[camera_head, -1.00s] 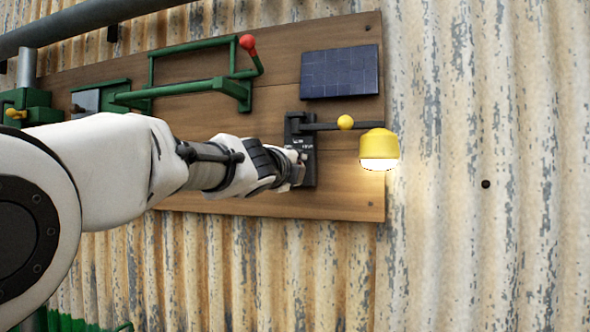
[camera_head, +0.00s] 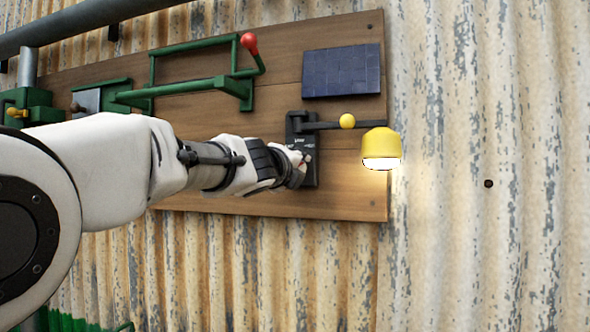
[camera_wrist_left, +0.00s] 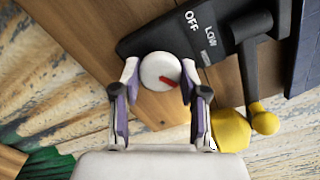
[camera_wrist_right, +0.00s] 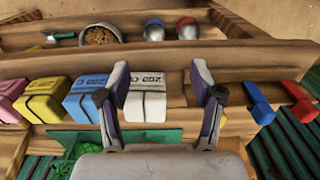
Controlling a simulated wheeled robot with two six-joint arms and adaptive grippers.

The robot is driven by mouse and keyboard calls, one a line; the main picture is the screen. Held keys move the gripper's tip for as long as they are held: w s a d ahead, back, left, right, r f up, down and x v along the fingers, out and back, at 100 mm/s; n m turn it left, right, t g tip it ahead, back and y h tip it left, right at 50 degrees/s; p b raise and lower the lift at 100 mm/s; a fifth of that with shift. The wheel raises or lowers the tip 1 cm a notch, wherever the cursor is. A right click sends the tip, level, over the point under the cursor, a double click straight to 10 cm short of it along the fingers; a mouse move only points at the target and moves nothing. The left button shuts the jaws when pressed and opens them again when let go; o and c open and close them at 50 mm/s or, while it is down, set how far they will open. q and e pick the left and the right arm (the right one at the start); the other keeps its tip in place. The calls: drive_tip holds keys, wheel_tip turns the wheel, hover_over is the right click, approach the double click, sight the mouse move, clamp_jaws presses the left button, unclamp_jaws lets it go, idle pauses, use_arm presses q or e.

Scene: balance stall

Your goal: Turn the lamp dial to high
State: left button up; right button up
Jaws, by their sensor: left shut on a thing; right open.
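The lamp's control box is a dark plate (camera_head: 300,125) on the wooden board. In the left wrist view its white round dial (camera_wrist_left: 155,66) has a red pointer mark towards the lower right of the picture. The labels OFF and LOW show on the plate; a third, smaller marking is not readable. My left gripper (camera_wrist_left: 160,85) is shut on the dial, one finger on either side. In the head view the left gripper (camera_head: 300,163) hides the dial. The yellow lamp (camera_head: 380,143) is lit. My right gripper (camera_wrist_right: 160,78) is open and away from the board.
A solar panel (camera_head: 341,72) is above the lamp arm with its yellow knob (camera_head: 347,121). A green frame lever with a red ball (camera_head: 249,42) is to the left. In the right wrist view, coloured blocks (camera_wrist_right: 43,100) and a white block (camera_wrist_right: 146,97) lie near the right gripper.

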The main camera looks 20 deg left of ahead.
use_arm(q)
drive_tip(key=o, duration=1.1)
drive_tip(key=shift+d, duration=0.1)
